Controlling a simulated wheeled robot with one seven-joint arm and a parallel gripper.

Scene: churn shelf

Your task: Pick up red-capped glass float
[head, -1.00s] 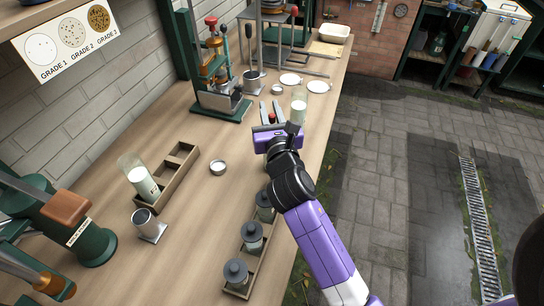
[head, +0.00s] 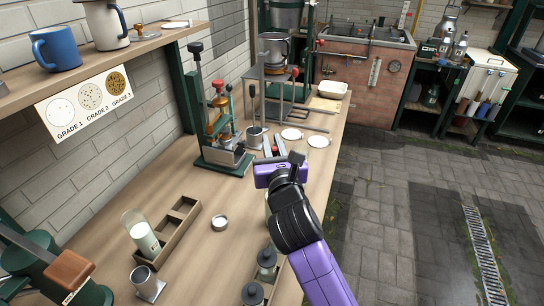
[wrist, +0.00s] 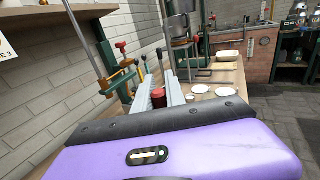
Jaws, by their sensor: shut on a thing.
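My gripper (wrist: 163,78) is shut on the red-capped glass float (wrist: 158,98). In the wrist view the dark red cap shows between the two grey fingers; the glass part is hidden. In the head view my gripper (head: 273,146) is over the right part of the bench, left of two white dishes. The float is hard to make out there.
A green press (head: 222,140) stands left of my gripper. A shelf (head: 110,58) with mugs is upper left.

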